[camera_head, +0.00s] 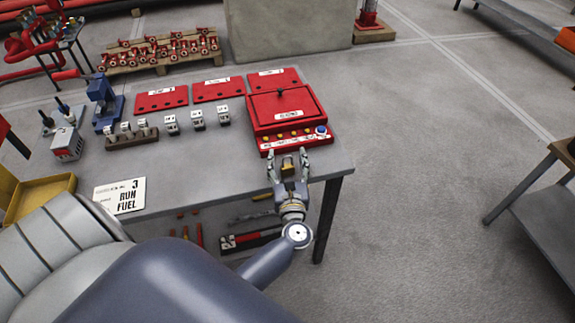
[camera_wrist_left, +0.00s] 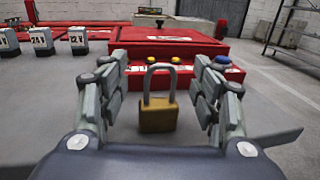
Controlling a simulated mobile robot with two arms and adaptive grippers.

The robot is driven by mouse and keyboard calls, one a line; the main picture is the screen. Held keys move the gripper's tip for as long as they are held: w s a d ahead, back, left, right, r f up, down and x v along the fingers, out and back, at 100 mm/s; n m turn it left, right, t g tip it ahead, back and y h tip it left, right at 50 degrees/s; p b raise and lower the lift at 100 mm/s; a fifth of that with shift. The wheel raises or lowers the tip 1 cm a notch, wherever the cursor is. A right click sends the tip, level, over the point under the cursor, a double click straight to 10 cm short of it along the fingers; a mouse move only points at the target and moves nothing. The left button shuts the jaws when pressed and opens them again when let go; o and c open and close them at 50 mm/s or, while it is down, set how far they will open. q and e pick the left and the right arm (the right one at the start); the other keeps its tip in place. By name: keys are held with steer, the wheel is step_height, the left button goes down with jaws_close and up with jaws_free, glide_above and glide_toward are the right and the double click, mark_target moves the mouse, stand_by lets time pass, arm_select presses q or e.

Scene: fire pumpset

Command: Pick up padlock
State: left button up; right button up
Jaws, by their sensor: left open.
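The padlock (camera_wrist_left: 158,116) has a brass body and a grey shackle. In the left wrist view it stands upright, shackle up, in front of the red box. It also shows small in the head view (camera_head: 288,165), near the table's front edge. My left gripper (camera_head: 287,158) is open, with one finger on each side of the padlock; in the left wrist view (camera_wrist_left: 158,75) gaps show between both fingers and the padlock. My right gripper is not in view.
The red lidded box (camera_head: 285,106) with a row of buttons stands just behind the padlock. Red plates (camera_head: 161,98) and several small numbered blocks (camera_head: 197,117) lie left of it. A white card (camera_head: 120,196) lies at the front left of the grey table (camera_head: 190,172).

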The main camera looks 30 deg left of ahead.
arm_select(q)
steer(key=shift+w+a, duration=0.1)
steer(key=shift+w, duration=0.05)
steer(key=c, duration=1.3)
steer(key=shift+r, duration=0.1)
